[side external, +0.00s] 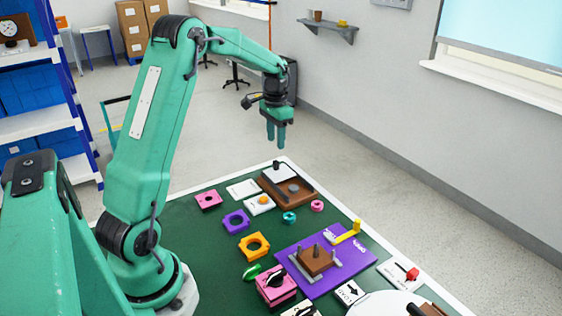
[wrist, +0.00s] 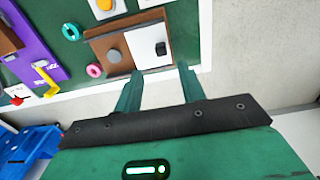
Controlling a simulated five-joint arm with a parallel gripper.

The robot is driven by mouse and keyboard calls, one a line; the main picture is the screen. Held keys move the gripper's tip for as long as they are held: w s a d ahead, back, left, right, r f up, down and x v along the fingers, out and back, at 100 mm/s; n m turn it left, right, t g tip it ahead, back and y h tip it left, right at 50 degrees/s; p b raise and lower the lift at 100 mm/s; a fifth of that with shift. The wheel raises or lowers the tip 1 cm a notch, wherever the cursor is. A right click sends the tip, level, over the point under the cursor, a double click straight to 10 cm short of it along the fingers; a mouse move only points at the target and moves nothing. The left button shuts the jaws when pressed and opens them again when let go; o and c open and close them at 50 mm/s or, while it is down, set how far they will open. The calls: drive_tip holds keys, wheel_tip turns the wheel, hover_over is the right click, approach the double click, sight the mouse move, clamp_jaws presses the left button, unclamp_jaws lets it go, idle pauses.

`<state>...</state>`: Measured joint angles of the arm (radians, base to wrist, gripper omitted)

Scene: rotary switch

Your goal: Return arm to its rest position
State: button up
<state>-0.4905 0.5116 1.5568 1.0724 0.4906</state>
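My gripper (side external: 276,145) hangs in the air above the far end of the green table, fingers pointing down. In the wrist view its two green fingers (wrist: 160,78) stand apart with nothing between them, so it is open and empty. A pink block with a black knob (side external: 276,285), which looks like the rotary switch, sits at the near side of the table, well away from my gripper. The knob's exact setting is too small to tell.
A purple board (side external: 340,265) carries a brown pegged block (side external: 316,260) and a yellow piece (side external: 347,231). Pink, purple and orange (side external: 254,245) pieces with holes lie on the table. A wall shelf (side external: 328,27) is behind. Air around the gripper is clear.

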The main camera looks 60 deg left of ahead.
drive_tip(key=shift+d+r, duration=0.1)
drive_tip(key=s+d+r+t, duration=0.1)
drive_tip(key=s+d+r, duration=0.35)
drive_tip(key=d, duration=0.25)
drive_tip(key=s+d+r+t, duration=0.2)
drive_tip(key=s+d+r, duration=0.1)
drive_tip(key=d+r, duration=0.3)
drive_tip(key=s+d+t, duration=0.2)
drive_tip(key=s+d, duration=0.8)
drive_tip(key=s, duration=0.4)
drive_tip(key=shift+s+d+r+t, duration=0.3)
drive_tip(key=shift+r, duration=0.1)
drive_tip(key=shift+c, duration=0.4)
idle(0.3)
